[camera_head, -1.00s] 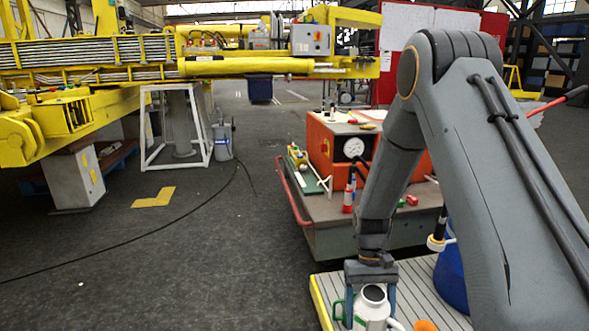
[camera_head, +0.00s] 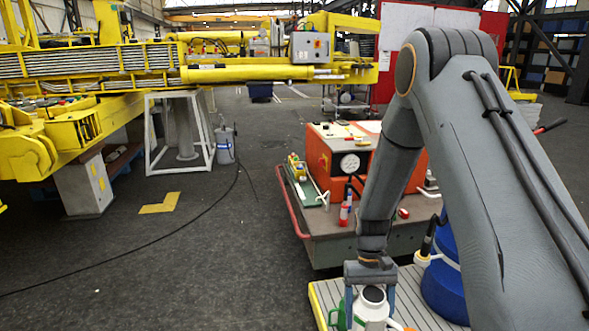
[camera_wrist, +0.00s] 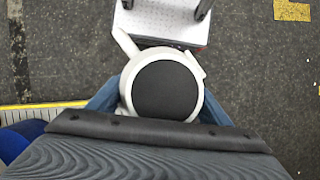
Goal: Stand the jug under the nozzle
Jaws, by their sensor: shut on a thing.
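The white jug (camera_head: 373,301) has a round dark mouth and a green part at its left side. My gripper (camera_head: 371,290) is shut on it, with blue fingers on both sides. In the wrist view the jug (camera_wrist: 166,90) is seen from above, its spout pointing up and left. Its lower part is cut off in the head view. A black piece with a white collar (camera_head: 427,248) stands by the blue drum (camera_head: 445,275); I cannot tell whether it is the nozzle.
A slatted platform with a yellow edge (camera_head: 318,302) lies around and behind the jug. An orange machine (camera_head: 335,150) sits on a grey cart (camera_head: 340,240) with a red rail. A pale perforated plate (camera_wrist: 165,24) is ahead in the wrist view. Open floor is at left.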

